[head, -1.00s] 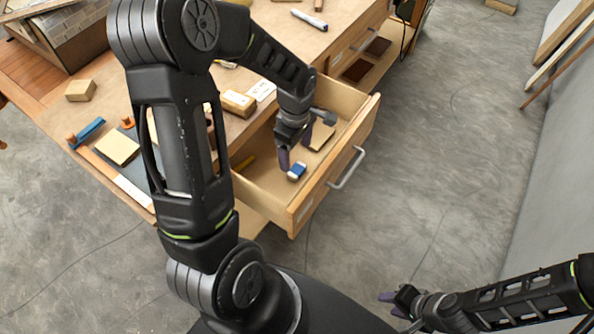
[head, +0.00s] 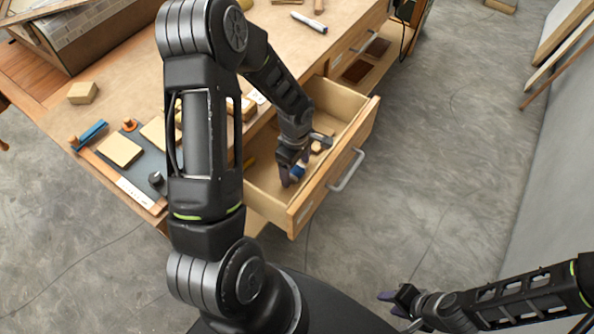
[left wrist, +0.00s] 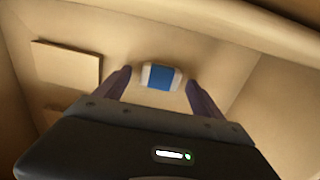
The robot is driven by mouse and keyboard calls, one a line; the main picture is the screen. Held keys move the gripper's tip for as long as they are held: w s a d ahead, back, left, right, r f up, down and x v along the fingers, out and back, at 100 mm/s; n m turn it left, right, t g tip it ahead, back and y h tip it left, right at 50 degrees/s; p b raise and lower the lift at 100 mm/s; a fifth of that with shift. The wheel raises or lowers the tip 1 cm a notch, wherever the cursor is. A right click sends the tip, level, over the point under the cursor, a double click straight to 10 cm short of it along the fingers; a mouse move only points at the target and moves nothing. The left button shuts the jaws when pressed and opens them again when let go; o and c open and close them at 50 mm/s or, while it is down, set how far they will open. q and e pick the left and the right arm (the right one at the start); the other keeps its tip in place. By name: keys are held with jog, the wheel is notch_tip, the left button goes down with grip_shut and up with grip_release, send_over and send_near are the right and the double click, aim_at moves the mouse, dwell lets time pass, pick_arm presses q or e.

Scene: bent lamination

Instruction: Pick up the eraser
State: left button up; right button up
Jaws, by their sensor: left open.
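The eraser (left wrist: 161,77), white with a blue sleeve, lies on the floor of the open drawer (head: 330,176). In the left wrist view it sits between and slightly beyond the fingertips of my left gripper (left wrist: 158,82), which is open. In the head view my left gripper (head: 291,172) reaches down into the drawer, and the eraser (head: 297,172) is partly hidden behind it. My right gripper (head: 392,303) is at the lower right, away from the desk, with its fingers too small to judge.
Flat wooden pieces lie in the drawer; one (left wrist: 68,66) is left of the eraser in the left wrist view. The drawer walls stand close around my left gripper. The desk top (head: 130,95) holds blocks, a marker (head: 309,22) and a dark mat.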

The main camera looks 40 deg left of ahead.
aim_at(296, 170)
dwell(0.6)
pick_arm(q)
jog(key=c, duration=1.5)
jog(key=shift+o, duration=0.2)
jog(key=shift+r, duration=0.1)
notch_tip(296, 170, up, 10)
jog(key=shift+b, duration=0.45)
